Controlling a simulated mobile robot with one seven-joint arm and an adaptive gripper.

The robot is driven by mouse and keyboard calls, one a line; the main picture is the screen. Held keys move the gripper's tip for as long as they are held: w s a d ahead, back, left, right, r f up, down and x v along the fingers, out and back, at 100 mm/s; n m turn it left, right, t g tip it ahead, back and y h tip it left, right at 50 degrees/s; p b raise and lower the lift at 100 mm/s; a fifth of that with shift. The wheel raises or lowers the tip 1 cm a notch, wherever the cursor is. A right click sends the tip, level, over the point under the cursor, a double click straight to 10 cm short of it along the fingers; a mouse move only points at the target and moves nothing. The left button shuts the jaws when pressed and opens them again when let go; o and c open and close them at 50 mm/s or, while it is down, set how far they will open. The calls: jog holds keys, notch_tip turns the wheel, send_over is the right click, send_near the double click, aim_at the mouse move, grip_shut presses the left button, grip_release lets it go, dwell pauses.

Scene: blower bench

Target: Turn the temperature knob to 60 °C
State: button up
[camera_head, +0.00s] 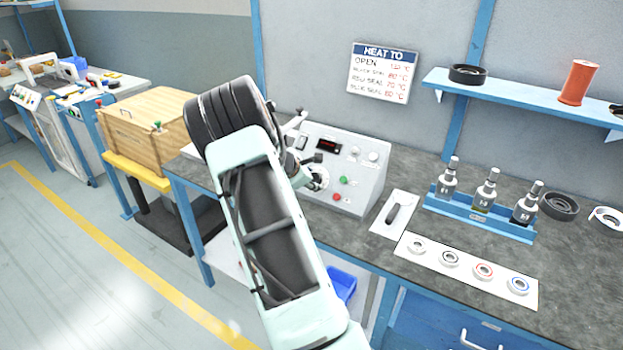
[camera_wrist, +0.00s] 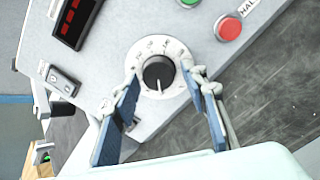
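The temperature knob (camera_wrist: 158,73) is a black knob with a white pointer line, set on a round white dial on the grey control box. In the wrist view the pointer is toward the bottom of the picture; the dial numbers are too small to read. My gripper (camera_wrist: 165,108) is open, with one blue-padded finger on each side of the dial's lower part, apart from the knob.
A green button (camera_head: 344,180) and a red button (camera_head: 337,197) are right of the dial. A wall sign (camera_head: 382,72) lists temperatures.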

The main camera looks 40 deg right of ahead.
jog(key=shift+r, duration=0.1)
jog(key=v, duration=1.2)
jog(key=shift+w, duration=0.1)
dwell(0.3)
